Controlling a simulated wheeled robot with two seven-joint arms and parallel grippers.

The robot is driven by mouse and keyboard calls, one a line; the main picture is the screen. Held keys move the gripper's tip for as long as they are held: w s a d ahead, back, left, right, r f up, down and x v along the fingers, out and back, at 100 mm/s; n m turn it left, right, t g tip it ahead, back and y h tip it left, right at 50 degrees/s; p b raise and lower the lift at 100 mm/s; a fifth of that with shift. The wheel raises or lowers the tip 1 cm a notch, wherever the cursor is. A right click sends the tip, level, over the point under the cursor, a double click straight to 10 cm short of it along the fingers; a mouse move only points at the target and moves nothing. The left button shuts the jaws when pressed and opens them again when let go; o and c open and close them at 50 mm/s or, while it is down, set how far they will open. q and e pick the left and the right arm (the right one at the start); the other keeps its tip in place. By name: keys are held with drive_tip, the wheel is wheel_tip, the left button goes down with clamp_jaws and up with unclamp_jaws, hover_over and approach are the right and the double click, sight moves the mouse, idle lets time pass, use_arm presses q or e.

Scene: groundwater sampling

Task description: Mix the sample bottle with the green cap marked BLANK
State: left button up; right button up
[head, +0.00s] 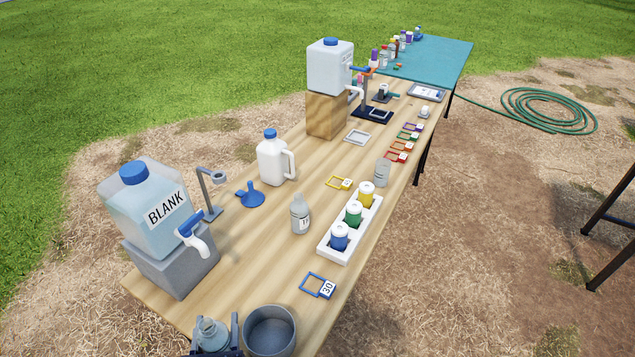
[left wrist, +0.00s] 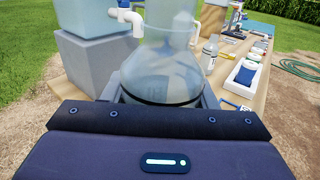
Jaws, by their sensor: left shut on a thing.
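My left gripper (head: 214,345) is at the bottom edge of the head view, shut on a clear bottle (head: 210,332). In the left wrist view the same bottle (left wrist: 165,75) stands between the fingers, and its top is cut off. No green cap or BLANK marking can be made out on it. A large translucent jug (head: 150,235) with a blue cap and spigot carries a BLANK label (head: 166,208). It stands on a grey block to the left of the bottle. My right gripper is not in view.
A grey bucket (head: 270,332) stands close to the right of the held bottle. A small bottle (head: 300,214), a white rack (head: 330,248) of colored bottles, a blue funnel (head: 251,196) and a white jug (head: 271,160) stand farther back.

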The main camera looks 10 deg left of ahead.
use_arm(q)
drive_tip(key=w+d+r+m+h+b, duration=0.1)
drive_tip(key=w+d+r+m+h, duration=0.1)
drive_tip(key=r, duration=0.3)
drive_tip(key=w+d+r+m+h, duration=0.1)
drive_tip(key=d+r+h, duration=0.15)
drive_tip(key=r, duration=0.35)
drive_tip(key=w+p, duration=0.2)
drive_tip(key=w, duration=0.6)
drive_tip(key=shift+t, duration=0.3)
